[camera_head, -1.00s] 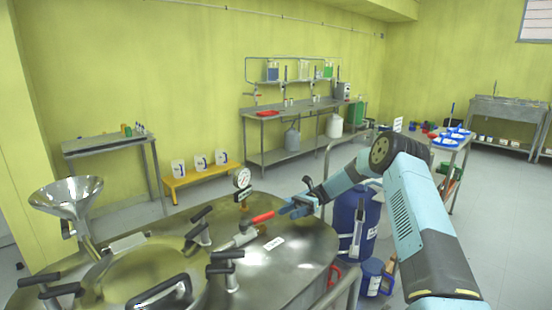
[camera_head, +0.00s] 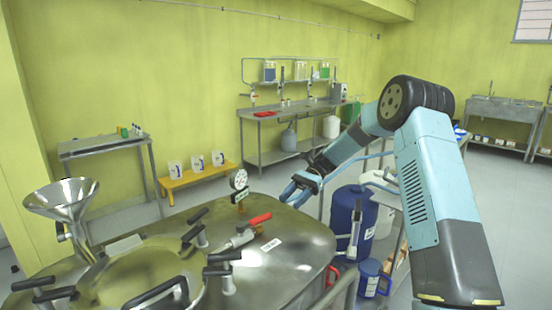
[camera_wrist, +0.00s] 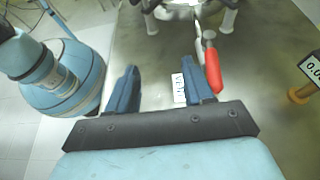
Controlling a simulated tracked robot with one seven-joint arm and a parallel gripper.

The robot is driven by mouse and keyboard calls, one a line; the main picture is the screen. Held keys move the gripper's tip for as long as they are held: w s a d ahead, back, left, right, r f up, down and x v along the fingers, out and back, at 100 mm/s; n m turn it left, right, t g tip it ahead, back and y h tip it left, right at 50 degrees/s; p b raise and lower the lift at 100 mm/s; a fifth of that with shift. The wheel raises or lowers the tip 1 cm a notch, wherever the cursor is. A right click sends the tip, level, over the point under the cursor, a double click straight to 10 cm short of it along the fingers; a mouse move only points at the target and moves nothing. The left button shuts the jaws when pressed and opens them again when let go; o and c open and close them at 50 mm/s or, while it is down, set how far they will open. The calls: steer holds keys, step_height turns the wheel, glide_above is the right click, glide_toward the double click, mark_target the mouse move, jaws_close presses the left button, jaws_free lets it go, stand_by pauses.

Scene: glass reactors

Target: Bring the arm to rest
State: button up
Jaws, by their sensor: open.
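My gripper (camera_head: 298,190) is open and empty, raised above the right part of the steel reactor lid (camera_head: 300,236) in the head view. My blue and grey arm reaches it from the right. In the wrist view, the two dark blue fingers of my gripper (camera_wrist: 163,90) stand apart with nothing between them but the lid below. A valve with a red handle (camera_head: 259,219) sits on the lid, left of my gripper and apart from it. The red handle (camera_wrist: 212,70) shows just right of the right finger in the wrist view. A white label (camera_wrist: 180,88) lies partly behind that finger.
A pressure gauge (camera_head: 238,180) and a steel funnel (camera_head: 62,200) rise from the reactor. A blue drum (camera_head: 351,222) stands right of it, below my arm. A yellow bench (camera_head: 195,180) and a steel workbench (camera_head: 285,112) stand along the wall. Open floor lies between.

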steer(key=s+d+r+n+t+h, duration=0.25)
steer(key=s+d+r+t, duration=0.2)
steer(key=s+r, duration=0.3)
steer(key=s+d+r+n+t+h, duration=0.25)
steer(key=s+d+r+h, duration=0.2)
steer(key=s+r, duration=0.35)
steer(key=s+d+r+n+t+h, duration=0.1)
steer(key=s+d+t, duration=0.3)
steer(key=s, duration=0.6)
steer(key=s+d+r+n+t+h, duration=0.1)
steer(key=s+d+n+t, duration=0.1)
steer(key=s, duration=0.8)
steer(key=d+t, duration=0.1)
steer(key=d, duration=0.1)
steer(key=shift+d+n+t, duration=0.4)
steer(key=shift+s+d, duration=0.2)
steer(key=shift+s, duration=0.1)
steer(key=shift+c, duration=0.2)
